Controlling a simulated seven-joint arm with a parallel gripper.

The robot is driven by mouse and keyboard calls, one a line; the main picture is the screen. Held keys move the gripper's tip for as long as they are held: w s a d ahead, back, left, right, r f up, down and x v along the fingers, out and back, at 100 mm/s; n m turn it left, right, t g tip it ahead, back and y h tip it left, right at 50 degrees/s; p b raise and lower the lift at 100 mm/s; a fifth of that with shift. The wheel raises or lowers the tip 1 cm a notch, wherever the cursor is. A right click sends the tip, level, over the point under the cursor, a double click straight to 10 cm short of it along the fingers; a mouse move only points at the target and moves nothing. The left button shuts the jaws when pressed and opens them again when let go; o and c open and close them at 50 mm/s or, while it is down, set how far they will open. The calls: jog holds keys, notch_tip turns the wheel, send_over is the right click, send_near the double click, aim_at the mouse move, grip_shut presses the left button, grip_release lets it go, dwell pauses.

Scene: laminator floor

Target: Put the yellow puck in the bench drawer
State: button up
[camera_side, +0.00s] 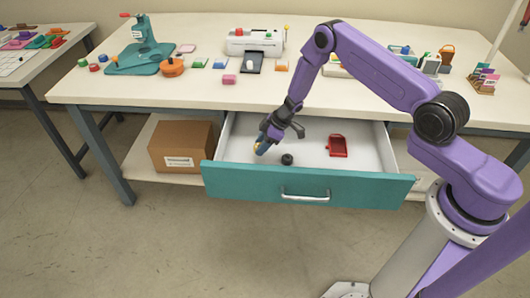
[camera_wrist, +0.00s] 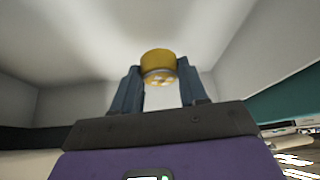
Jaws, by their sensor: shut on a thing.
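The yellow puck (camera_wrist: 158,64) is between my gripper's fingertips in the wrist view, its yellow side facing up in the picture and a paler patterned face toward the camera. In the side view my gripper (camera_side: 263,147) is over the left part of the open bench drawer (camera_side: 235,178), its fingers pointing down and left. The drawer has a teal front and a white inside and is pulled out. I cannot tell how far the puck is above the drawer floor.
Inside the drawer are a small dark round object (camera_side: 287,159) close to my gripper and a red item (camera_side: 337,146) to the right. A cardboard box (camera_side: 181,146) stands on the shelf at left. The bench top (camera_side: 200,92) holds a teal press (camera_side: 144,50) and a white laminator (camera_side: 256,41).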

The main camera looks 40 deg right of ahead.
aim_at(262, 160)
jog(key=shift+f, duration=2.2)
jog(key=shift+f, duration=0.1)
jog(key=o, duration=1.1)
jog(key=shift+d+r, duration=0.1)
jog(key=shift+r, duration=0.3)
jog(key=v, duration=1.1)
jog(key=shift+s+d+r, duration=0.1)
jog(key=shift+s+r, duration=0.05)
jog(key=shift+r, duration=0.05)
